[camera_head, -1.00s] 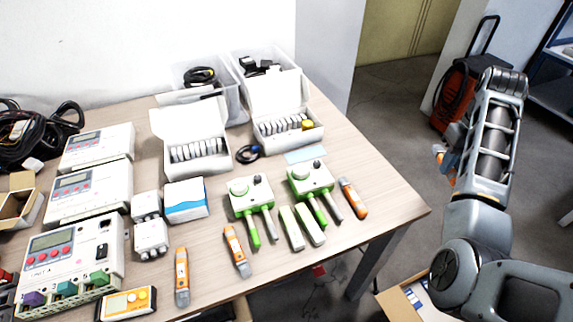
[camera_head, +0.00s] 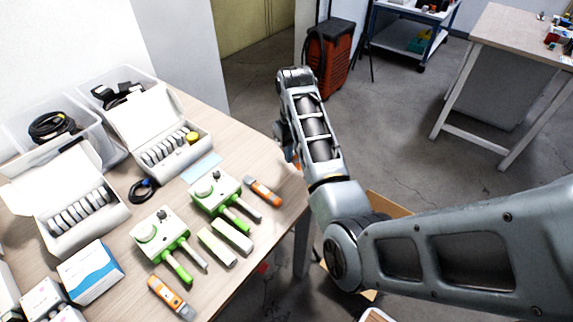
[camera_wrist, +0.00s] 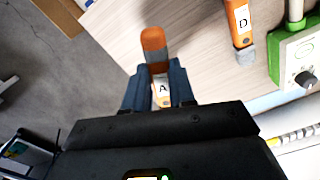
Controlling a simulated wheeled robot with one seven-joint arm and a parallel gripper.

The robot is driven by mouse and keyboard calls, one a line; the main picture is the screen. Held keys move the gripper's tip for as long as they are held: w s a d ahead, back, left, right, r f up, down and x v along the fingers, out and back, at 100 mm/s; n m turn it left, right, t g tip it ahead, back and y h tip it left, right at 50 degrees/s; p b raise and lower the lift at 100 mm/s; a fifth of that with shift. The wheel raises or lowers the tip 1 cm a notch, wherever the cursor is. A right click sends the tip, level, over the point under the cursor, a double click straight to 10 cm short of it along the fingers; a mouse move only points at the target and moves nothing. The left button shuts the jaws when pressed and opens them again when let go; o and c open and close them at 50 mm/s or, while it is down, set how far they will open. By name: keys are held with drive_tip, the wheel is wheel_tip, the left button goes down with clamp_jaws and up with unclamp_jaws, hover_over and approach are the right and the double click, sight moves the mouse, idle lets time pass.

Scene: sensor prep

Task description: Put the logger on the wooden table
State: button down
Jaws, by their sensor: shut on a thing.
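My gripper (camera_wrist: 158,82) is shut on an orange and grey logger (camera_wrist: 153,40) marked "A", between its dark fingers in the wrist view. In the head view my arm hides most of the gripper, and only a bit of orange shows beside it. Behind the held logger in the wrist view is the wood-topped table (camera_wrist: 110,22); I cannot tell the gap between them. A similar logger marked "D" (camera_wrist: 241,22) lies on this table. In the head view, one orange logger (camera_head: 263,191) lies near the table edge and another (camera_head: 171,297) lies nearer.
Green-and-white devices (camera_head: 160,232), open white boxes (camera_head: 180,140) and clear bins (camera_head: 60,125) crowd the near table (camera_head: 243,148). A second wood-topped table (camera_head: 510,35) stands at the far right. A red wheeled case (camera_head: 328,58) and a shelf cart (camera_head: 400,42) stand behind, with open floor between.

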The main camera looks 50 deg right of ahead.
sight(287, 175)
drive_tip(key=shift+w+a+f, duration=0.25)
drive_tip(key=shift+a+f, duration=0.25)
drive_tip(key=shift+a, duration=0.3)
drive_tip(key=shift+a+f, duration=0.1)
drive_tip(key=shift+f, duration=2)
drive_tip(key=shift+f, duration=0.1)
drive_tip(key=c, duration=0.9)
unclamp_jaws()
drive_tip(key=shift+c, duration=0.2)
